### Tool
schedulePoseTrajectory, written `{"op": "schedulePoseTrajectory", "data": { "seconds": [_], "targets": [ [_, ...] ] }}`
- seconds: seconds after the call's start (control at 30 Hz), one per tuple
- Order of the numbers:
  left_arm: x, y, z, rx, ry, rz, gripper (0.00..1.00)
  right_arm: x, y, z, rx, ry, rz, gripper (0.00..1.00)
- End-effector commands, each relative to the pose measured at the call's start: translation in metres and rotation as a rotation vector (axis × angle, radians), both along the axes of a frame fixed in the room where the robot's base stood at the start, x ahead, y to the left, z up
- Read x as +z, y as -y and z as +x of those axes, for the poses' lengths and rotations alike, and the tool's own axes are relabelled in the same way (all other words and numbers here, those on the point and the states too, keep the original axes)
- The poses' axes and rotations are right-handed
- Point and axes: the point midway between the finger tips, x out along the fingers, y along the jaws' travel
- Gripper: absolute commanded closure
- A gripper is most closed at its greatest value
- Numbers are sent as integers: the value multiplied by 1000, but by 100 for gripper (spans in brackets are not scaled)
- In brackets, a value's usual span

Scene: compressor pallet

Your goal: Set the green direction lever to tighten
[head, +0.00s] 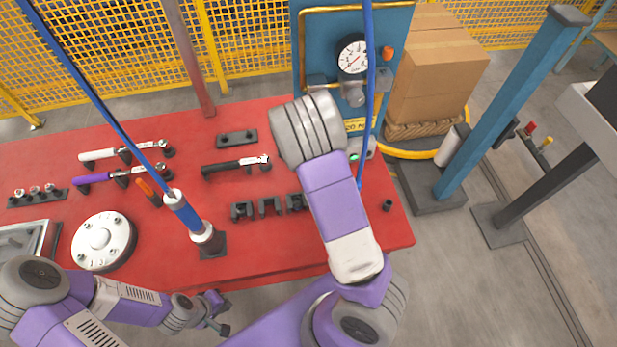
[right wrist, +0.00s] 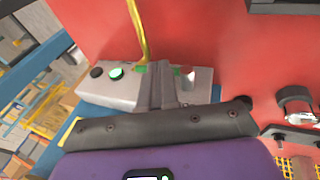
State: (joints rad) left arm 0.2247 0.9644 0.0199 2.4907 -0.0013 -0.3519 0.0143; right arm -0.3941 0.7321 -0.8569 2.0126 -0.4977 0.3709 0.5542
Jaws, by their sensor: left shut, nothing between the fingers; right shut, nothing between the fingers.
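A grey control box (right wrist: 105,88) lies below my right gripper (right wrist: 160,68) in the right wrist view. It has a black knob (right wrist: 97,72), a round green button (right wrist: 116,73) and a red-and-white knob (right wrist: 188,73). Green patches (right wrist: 142,69) show on both sides of my shut fingertips, which cover the part between them. They may be the green direction lever; its setting cannot be read, nor whether my fingers touch it. In the head view, my right arm hides that gripper and part of the box (head: 366,147). My left gripper (head: 219,311) is by the table's front edge, shut and empty.
The red table (head: 160,262) holds wrenches (head: 232,168), dark sockets (head: 269,206), a round white flange (head: 102,242) and a hanging blue tool (head: 182,212). A blue gauge panel (head: 316,43) stands behind. A blue hose (head: 368,80) hangs close to my right arm.

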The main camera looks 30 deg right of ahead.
Motion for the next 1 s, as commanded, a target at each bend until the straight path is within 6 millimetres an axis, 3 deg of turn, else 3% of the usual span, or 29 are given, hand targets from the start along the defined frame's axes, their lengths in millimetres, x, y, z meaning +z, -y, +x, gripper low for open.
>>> {"op": "schedulePoseTrajectory", "data": {
  "seconds": [0.2, 0.4, 1.0],
  "targets": [
    [1, 0, 0, 0, 0, 0, 100, 1, -49, -6, 6, 1, -1, 100],
    [1, 0, 0, 0, 0, 0, 100, 1, -76, -10, 3, 2, -1, 100],
    [1, 0, 0, 0, 0, 0, 100, 0, -84, -11, 0, 2, 0, 100]
  ]
}}
